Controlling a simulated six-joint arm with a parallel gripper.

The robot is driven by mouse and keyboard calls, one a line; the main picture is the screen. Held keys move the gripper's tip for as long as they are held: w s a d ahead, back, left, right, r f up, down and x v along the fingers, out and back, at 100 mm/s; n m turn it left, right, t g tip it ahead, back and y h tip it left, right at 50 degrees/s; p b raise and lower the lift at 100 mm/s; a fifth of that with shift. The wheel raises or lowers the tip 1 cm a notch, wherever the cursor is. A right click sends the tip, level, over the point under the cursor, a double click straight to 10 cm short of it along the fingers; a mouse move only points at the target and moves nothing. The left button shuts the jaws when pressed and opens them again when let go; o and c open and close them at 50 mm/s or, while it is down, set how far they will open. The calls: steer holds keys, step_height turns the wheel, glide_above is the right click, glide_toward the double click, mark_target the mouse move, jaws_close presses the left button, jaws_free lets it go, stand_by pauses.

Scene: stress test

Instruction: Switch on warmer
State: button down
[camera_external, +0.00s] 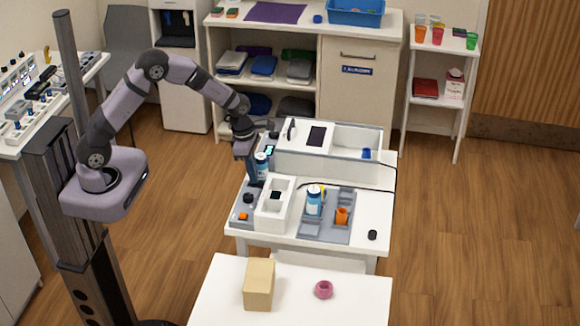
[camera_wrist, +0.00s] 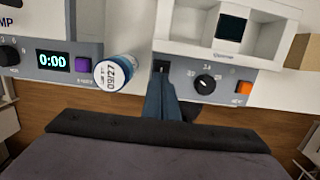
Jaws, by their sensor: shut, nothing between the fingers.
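The warmer (camera_external: 276,207) is a white box with a grey front panel on the white table. In the wrist view its panel (camera_wrist: 222,92) carries a small black switch (camera_wrist: 160,66), a dark round knob (camera_wrist: 205,84) and an orange button (camera_wrist: 245,88). The orange button also shows in the external view (camera_external: 243,216). My gripper (camera_wrist: 163,84) is shut and empty, its blue-grey fingers at the black switch. I cannot tell whether they touch it. The fingers hide part of the panel's lower edge. In the external view my gripper (camera_external: 253,178) is at the panel's back end.
A blue-and-white bottle (camera_wrist: 117,72) stands close beside my fingers. A device with a 0:00 display (camera_wrist: 53,60) and purple button (camera_wrist: 83,65) is left of it. A grey tray (camera_external: 336,228) holds another bottle (camera_external: 314,200) and an orange cup (camera_external: 341,215).

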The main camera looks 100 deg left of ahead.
steer(key=shift+r+p, duration=0.4)
steer(key=shift+r, duration=0.1)
step_height(320, 180, up, 13)
steer(key=s, duration=0.2)
steer(key=shift+w+f+b, duration=0.1)
steer(key=shift+f+b, duration=0.1)
steer(key=shift+b, duration=0.3)
steer(key=w+b, duration=0.1)
steer(key=b, duration=0.2)
steer(key=shift+w+r, duration=0.2)
steer(key=p, duration=0.4)
glide_toward(248, 184)
steer(key=w+f, duration=0.1)
steer(key=f, duration=0.1)
steer(key=w+f, duration=0.2)
steer(key=w+a+f, duration=0.1)
steer(key=f, duration=0.1)
steer(key=shift+w, duration=0.3)
